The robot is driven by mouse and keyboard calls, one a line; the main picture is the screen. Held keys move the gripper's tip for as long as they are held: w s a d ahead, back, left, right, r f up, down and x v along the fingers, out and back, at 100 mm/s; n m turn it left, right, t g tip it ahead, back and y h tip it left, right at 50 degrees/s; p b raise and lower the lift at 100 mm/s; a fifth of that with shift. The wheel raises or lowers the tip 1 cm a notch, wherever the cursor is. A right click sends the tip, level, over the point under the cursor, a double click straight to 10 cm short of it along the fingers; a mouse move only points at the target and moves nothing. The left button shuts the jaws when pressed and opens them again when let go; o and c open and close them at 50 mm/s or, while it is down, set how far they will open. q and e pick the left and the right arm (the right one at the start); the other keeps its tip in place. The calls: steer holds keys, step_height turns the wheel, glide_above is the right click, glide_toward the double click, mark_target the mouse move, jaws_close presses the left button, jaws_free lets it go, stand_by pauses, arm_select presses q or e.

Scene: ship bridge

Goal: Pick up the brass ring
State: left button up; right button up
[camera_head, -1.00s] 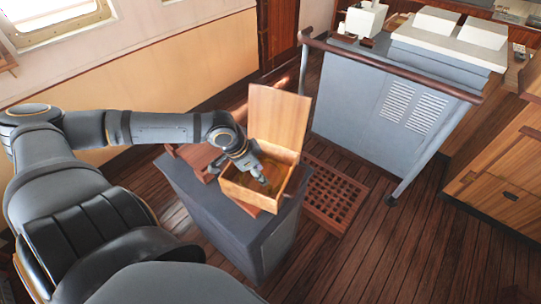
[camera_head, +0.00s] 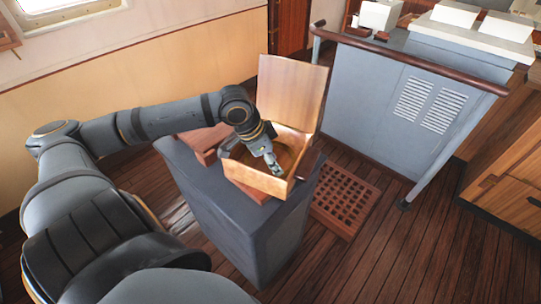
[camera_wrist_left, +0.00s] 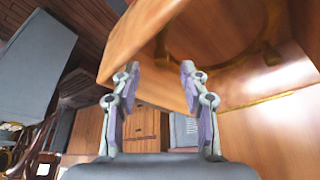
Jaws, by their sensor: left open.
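An open wooden box (camera_head: 252,178) with its lid (camera_head: 291,93) raised stands on a grey pedestal. A curved brass-coloured band, seemingly the brass ring (camera_wrist_left: 270,52), shows inside the box in the left wrist view; its full outline is not clear. My left gripper (camera_head: 277,168) points down at the box opening, near the front right wall. In the left wrist view the gripper (camera_wrist_left: 160,72) has its fingers apart with nothing held between them. The box wall (camera_wrist_left: 150,45) lies just beyond the fingertips. My right gripper is not in view.
The grey pedestal (camera_head: 240,225) has reddish-brown wooden pieces (camera_head: 205,138) beside the box. A grey console (camera_head: 400,110) with a wooden handrail stands at the right. A wooden grating (camera_head: 345,203) lies on the plank floor, with free floor at the lower right.

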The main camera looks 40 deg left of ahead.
arm_select(q)
steer(key=shift+b+x, duration=0.5)
steer(key=shift+x, duration=2.1)
steer(key=shift+a, duration=0.1)
jaws_close()
